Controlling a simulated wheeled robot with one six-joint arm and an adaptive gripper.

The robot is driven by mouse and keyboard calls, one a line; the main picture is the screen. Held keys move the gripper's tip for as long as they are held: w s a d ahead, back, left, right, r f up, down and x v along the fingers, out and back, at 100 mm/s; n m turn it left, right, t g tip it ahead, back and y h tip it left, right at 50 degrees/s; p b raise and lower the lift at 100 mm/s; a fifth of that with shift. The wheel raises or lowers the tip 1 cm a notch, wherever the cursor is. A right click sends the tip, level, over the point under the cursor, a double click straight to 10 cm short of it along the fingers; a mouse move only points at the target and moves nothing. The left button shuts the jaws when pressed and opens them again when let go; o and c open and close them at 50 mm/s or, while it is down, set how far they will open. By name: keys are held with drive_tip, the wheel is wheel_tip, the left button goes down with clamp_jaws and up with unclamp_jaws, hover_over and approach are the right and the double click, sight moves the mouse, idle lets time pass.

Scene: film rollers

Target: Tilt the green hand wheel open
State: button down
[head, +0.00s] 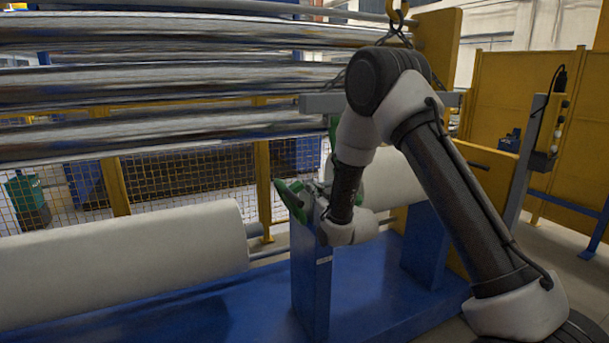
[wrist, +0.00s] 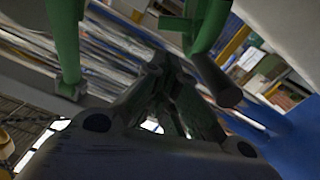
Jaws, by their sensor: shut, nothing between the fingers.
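The green hand wheel (head: 291,199) shows at the top of a blue post in the head view, partly hidden behind my arm. Its green parts also fill the upper wrist view, with one green bar (wrist: 65,45) at the left and a green rim piece (wrist: 207,28) at the right. My gripper (wrist: 165,68) is shut and empty. Its fingertips point between these green parts. I cannot tell whether it touches them. In the head view my wrist hides most of the gripper.
The blue post (head: 312,275) stands below the wheel. A large white roll (head: 120,260) lies at the left, and another white roll (head: 390,180) is behind my arm. Shiny steel rollers (head: 170,80) run across above. Yellow mesh fencing (head: 180,178) stands behind.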

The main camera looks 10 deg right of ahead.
drive_tip(key=shift+a, duration=0.15)
drive_tip(key=d+v, duration=0.1)
drive_tip(key=v, duration=0.8)
drive_tip(key=shift+d, duration=0.2)
idle(0.5)
drive_tip(key=shift+w, duration=0.15)
